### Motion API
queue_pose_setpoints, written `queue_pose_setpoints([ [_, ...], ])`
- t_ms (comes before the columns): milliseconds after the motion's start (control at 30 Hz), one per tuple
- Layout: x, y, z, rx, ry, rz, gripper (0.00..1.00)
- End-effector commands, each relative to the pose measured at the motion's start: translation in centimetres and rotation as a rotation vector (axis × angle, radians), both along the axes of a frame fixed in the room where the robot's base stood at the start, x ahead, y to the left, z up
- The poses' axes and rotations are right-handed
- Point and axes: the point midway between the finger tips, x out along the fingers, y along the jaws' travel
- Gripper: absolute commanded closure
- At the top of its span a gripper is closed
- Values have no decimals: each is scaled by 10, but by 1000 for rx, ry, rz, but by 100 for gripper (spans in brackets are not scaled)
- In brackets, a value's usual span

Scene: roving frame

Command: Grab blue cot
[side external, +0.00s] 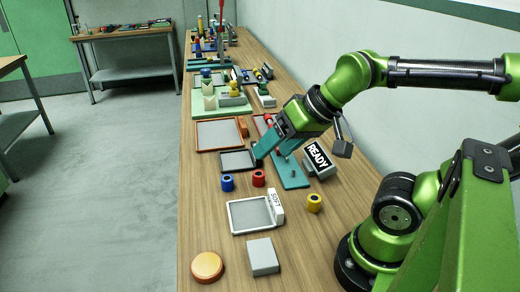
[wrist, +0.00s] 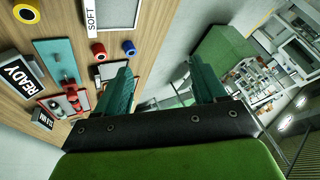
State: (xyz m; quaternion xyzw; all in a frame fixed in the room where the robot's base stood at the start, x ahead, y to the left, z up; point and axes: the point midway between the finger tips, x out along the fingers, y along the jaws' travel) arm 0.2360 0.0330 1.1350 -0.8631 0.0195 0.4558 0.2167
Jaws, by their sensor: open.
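The blue cot (side external: 227,182) is a small blue cylinder with a dark hole. It stands on the wooden bench in the side view, left of a like red cylinder (side external: 258,178). In the wrist view the blue cot (wrist: 129,47) lies at upper left, just above the left finger, with the red one (wrist: 98,50) beside it. My gripper (side external: 270,151) has teal fingers and is tilted above the bench, farther along it than the blue cot and apart from it. In the wrist view my gripper (wrist: 163,80) is open, with nothing between its fingers.
A yellow cylinder (side external: 314,203), a tray with a SOFT label (side external: 275,207), a grey block (side external: 263,257) and an orange disc (side external: 207,267) are on the near bench. A READY sign (side external: 317,156) stands at right. Framed trays and several fixtures fill the far bench.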

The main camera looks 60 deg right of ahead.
Motion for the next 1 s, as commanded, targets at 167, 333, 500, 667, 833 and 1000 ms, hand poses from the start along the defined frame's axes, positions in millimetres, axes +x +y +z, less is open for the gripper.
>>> queue_pose_setpoints([
  [167,9,-2,-14,1,71,-8,30],
  [333,50,-14,-21,-17,199,-18,30],
  [500,103,-33,-34,-59,342,-6,30],
  [667,153,-55,-57,-110,475,16,30],
  [833,193,-77,-80,-166,583,44,30],
  [1000,214,-87,-72,-203,608,69,30],
])
